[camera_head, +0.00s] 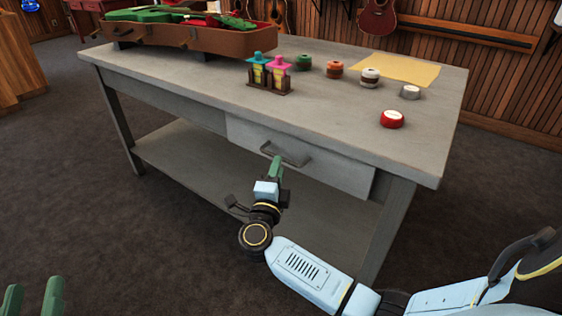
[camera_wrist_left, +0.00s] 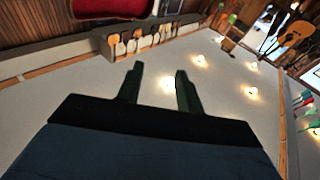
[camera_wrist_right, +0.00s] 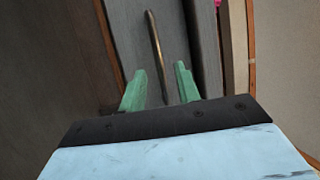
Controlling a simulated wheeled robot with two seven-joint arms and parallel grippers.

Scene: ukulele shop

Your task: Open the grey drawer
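The grey drawer (camera_head: 325,166) sits under the top of the grey table and looks shut, its front about in line with the frame. Its bar handle (camera_head: 288,155) shows at the middle of the front. My right gripper (camera_head: 276,168) is at the handle, from the near side. In the right wrist view the handle (camera_wrist_right: 155,45) runs between the two green fingers (camera_wrist_right: 160,88), which stand apart with gaps visible. My left gripper (camera_head: 34,298) is open and empty at the bottom left, far from the table; its parted fingers also show in the left wrist view (camera_wrist_left: 157,88).
On the grey tabletop (camera_head: 215,100) stand a brown open case (camera_head: 190,38), a small rack of bottles (camera_head: 270,78), several round tins, including a red one (camera_head: 392,119), and a yellow sheet (camera_head: 398,69). A lower shelf (camera_head: 190,155) lies beneath. The floor in front is clear.

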